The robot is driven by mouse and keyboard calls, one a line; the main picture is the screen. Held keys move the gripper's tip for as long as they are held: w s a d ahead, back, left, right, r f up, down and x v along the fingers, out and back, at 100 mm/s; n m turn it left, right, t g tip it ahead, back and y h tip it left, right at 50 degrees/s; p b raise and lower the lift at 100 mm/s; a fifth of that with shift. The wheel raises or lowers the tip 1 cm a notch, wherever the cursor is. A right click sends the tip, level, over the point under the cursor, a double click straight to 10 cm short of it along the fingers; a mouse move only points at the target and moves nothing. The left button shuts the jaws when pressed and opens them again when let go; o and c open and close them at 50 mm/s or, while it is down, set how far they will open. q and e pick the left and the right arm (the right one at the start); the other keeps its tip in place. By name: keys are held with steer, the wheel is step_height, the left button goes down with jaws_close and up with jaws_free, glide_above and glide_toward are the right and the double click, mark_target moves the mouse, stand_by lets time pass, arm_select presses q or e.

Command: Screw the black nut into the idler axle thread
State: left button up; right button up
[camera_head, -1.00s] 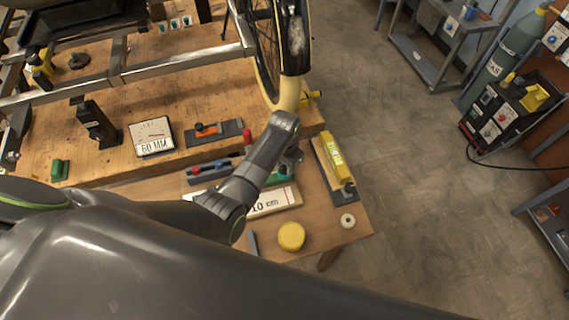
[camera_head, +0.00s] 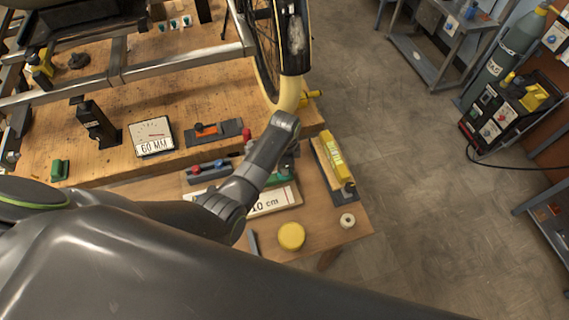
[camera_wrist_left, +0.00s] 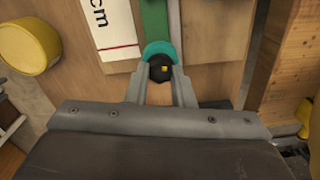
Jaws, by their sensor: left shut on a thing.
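In the left wrist view, my left gripper (camera_wrist_left: 162,78) is shut on a small black nut (camera_wrist_left: 160,63) with a yellowish spot at its centre. A teal round part (camera_wrist_left: 158,48) lies just behind the nut; I cannot tell whether they touch. In the head view, my left arm's wrist rises in front of the wheel (camera_head: 272,85), over the bench's right end; the fingertips and nut are hidden there. I cannot make out the idler axle thread. My right gripper is not in view.
The silver trike frame (camera_head: 180,67) spans the back.

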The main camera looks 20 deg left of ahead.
arm_select(q)
steer(key=m, duration=0.3)
steer(key=shift+m, duration=0.3)
steer(key=o, duration=0.5)
steer(key=n, duration=0.5)
steer(key=shift+n, duration=0.4)
steer(key=n, duration=0.6)
